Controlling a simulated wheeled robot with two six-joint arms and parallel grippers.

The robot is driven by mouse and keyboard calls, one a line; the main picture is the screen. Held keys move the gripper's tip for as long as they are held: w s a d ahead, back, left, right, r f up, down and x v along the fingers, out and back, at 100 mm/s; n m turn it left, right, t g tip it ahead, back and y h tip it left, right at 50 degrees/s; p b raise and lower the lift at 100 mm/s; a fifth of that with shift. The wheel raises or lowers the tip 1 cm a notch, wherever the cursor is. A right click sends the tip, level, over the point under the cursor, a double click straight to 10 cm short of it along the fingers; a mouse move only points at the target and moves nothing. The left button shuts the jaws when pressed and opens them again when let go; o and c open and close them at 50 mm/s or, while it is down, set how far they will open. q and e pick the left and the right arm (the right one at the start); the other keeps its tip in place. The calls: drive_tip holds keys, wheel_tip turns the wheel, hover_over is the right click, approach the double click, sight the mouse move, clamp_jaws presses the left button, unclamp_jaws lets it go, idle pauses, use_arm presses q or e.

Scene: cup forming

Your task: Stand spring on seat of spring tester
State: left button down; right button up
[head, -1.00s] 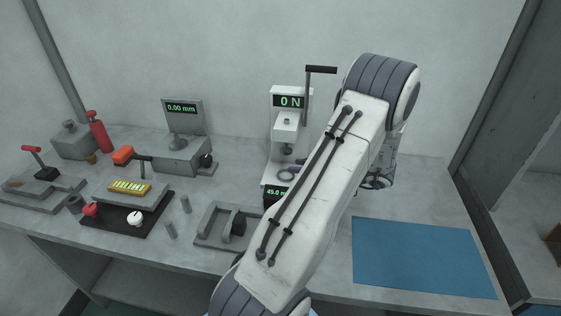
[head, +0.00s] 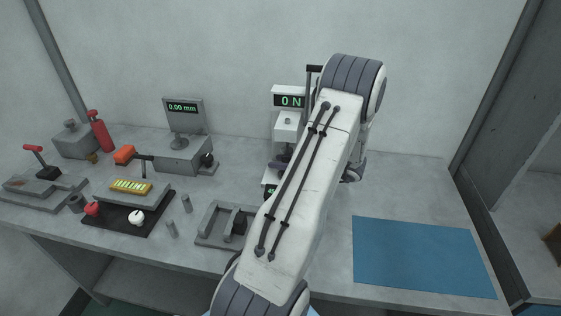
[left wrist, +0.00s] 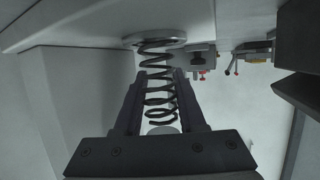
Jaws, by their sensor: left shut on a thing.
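The spring tester (head: 287,128) stands at the back of the bench, its display reading 0 N. My arm covers its right side and most of its lower part. My left gripper (left wrist: 162,78) is shut on a dark coil spring (left wrist: 158,98), which lies lengthwise between the two fingers in the left wrist view. The spring's far end meets or nearly meets a round grey plate (left wrist: 128,41), which looks like the seat; I cannot tell whether they touch. In the head view my arm hides the spring and seat. My right gripper is not in view.
A gauge with a 0.00 mm display (head: 182,108) stands left of the tester. A grey fixture (head: 215,226) lies in front of the tester. A black tray (head: 115,220) and a red bottle (head: 100,133) are further left. A blue mat (head: 423,257) lies empty at right.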

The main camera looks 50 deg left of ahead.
use_arm(q)
drive_tip(key=shift+c, duration=2.4)
unclamp_jaws()
drive_tip(key=shift+r, duration=0.15)
drive_tip(key=v, duration=1.2)
